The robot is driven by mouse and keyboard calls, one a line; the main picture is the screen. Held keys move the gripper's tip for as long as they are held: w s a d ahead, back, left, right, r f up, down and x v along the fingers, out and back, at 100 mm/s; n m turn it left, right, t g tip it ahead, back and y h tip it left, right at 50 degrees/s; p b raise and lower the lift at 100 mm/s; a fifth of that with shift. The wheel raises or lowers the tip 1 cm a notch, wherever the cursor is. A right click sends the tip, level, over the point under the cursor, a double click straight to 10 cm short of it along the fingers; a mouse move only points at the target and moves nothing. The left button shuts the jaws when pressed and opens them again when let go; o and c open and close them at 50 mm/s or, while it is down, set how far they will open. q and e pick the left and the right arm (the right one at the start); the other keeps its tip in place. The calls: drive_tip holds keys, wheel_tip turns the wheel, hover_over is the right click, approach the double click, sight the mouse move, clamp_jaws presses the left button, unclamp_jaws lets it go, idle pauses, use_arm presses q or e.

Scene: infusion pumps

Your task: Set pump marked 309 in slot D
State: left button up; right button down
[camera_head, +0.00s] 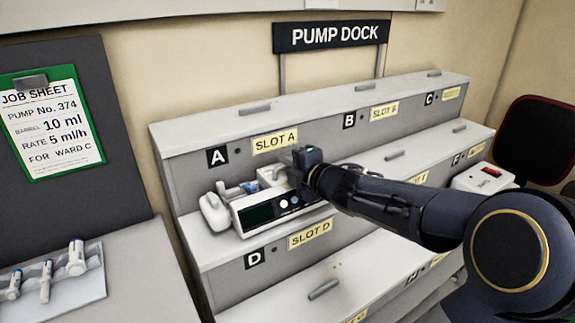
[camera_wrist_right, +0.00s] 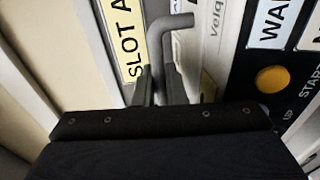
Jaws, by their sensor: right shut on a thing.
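A white pump (camera_head: 262,218) with a dark screen and a few buttons rests on, or just above, the step whose front edge carries the D plate (camera_head: 255,259) and SLOT D label (camera_head: 310,234). The SLOT A label (camera_head: 275,142) is on the riser behind it. My right gripper (camera_head: 296,172) is over the pump's right end. In the right wrist view its fingers (camera_wrist_right: 163,85) are shut on a grey bent handle (camera_wrist_right: 172,32) above the pump's face. I cannot read the pump's number. My left gripper is not in view.
The stepped grey dock has B (camera_head: 349,121), C (camera_head: 429,99) and F (camera_head: 456,161) plates. Another white unit with a red switch (camera_head: 491,172) stands at the right. A job sheet (camera_head: 50,120) naming pump 374 hangs left, above a syringe rack (camera_head: 88,275). My right arm covers the middle step.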

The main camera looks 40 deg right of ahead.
drive_tip(key=c, duration=1.5)
unclamp_jaws()
drive_tip(key=shift+r, duration=0.1)
drive_tip(key=shift+o, duration=0.5)
drive_tip(key=shift+f, duration=0.3)
drive_tip(key=s, duration=0.2)
drive_tip(key=s+r+p, duration=0.1)
drive_tip(key=s, duration=0.1)
drive_tip(key=s+r, duration=0.1)
drive_tip(key=s, duration=0.1)
drive_tip(key=shift+s+a+p, duration=0.15)
drive_tip(key=shift+s+p, duration=0.1)
drive_tip(key=shift+p, duration=0.05)
drive_tip(key=shift+s, duration=0.6)
